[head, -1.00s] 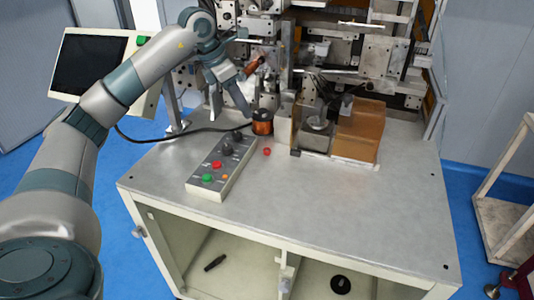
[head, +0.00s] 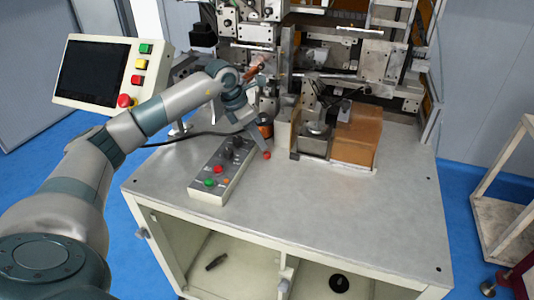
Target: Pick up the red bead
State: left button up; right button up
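The red bead (head: 267,155) is a small red ball on the grey metal tabletop, just right of the control box. My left gripper (head: 262,146) points down from the upper left, with its fingertips right behind or at the bead. The fingers overlap in this view, so I cannot tell whether they are open or shut, or whether they touch the bead. My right gripper is not in view.
A control box (head: 222,170) with buttons and a knob lies left of the bead. A copper coil spool (head: 266,126) stands behind, partly hidden by my gripper. A brown block (head: 356,137) stands right. The tabletop's front (head: 310,215) is clear.

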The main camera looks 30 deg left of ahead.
aim_at(267, 154)
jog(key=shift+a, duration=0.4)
pick_arm(q)
jog(key=shift+d+f, duration=0.1)
jog(key=shift+f, duration=0.1)
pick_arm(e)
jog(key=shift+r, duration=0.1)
